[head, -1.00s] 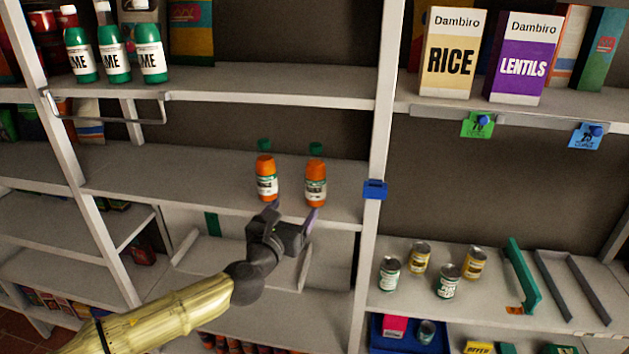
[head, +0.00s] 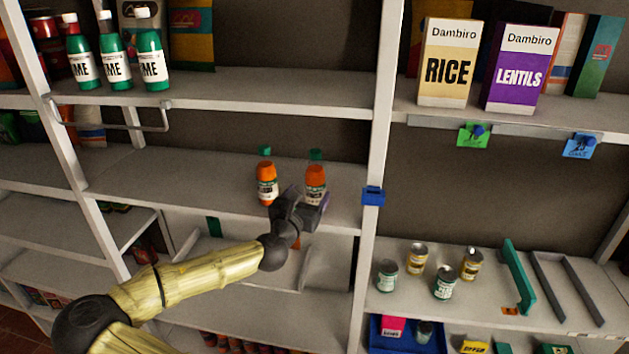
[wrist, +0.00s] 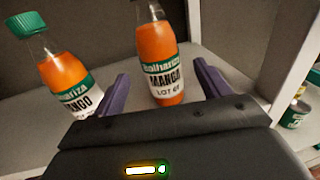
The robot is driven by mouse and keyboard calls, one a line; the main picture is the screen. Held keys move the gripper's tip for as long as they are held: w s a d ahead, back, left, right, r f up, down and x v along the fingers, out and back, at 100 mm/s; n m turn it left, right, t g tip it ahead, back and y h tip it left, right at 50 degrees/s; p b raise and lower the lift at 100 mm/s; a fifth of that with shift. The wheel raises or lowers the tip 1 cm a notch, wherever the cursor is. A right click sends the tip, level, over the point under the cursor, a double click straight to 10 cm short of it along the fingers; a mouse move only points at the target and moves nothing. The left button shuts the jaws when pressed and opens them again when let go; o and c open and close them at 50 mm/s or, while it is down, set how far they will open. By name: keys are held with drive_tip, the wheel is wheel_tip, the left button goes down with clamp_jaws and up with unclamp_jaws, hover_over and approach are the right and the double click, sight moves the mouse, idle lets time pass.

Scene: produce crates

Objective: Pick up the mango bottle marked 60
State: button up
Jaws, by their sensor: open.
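Two orange mango bottles with green caps stand upright on the middle shelf, a left bottle (head: 266,178) and a right bottle (head: 315,174). In the wrist view the right bottle (wrist: 158,55) reads "MANGO" with a lot line that looks like 60, the last digit unclear. The left bottle (wrist: 62,72) has its lot line hidden. My gripper (head: 306,198) is open in front of the right bottle, covering its lower part in the head view. In the wrist view, its purple fingers (wrist: 162,84) stand either side of the right bottle; the left finger lies between the bottles.
A shelf upright (head: 376,150) stands right of the bottles. Another shelf (head: 260,88) runs above with green bottles (head: 115,62) at left. Cans (head: 444,284) stand on the lower right shelf. The shelf left of the mango bottles is clear.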

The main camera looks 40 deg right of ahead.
sight(312, 189)
drive_tip(key=shift+p+x, duration=0.3)
drive_tip(key=shift+x, duration=1)
drive_tip(key=shift+w+d+r+p, duration=0.15)
drive_tip(key=shift+d+p, duration=0.2)
drive_tip(key=shift+p, duration=0.1)
drive_tip(key=p+x, duration=0.2)
drive_tip(key=x, duration=0.2)
drive_tip(key=shift+w+d, duration=0.15)
drive_tip(key=shift+d, duration=0.05)
drive_tip(key=shift+a, duration=0.1)
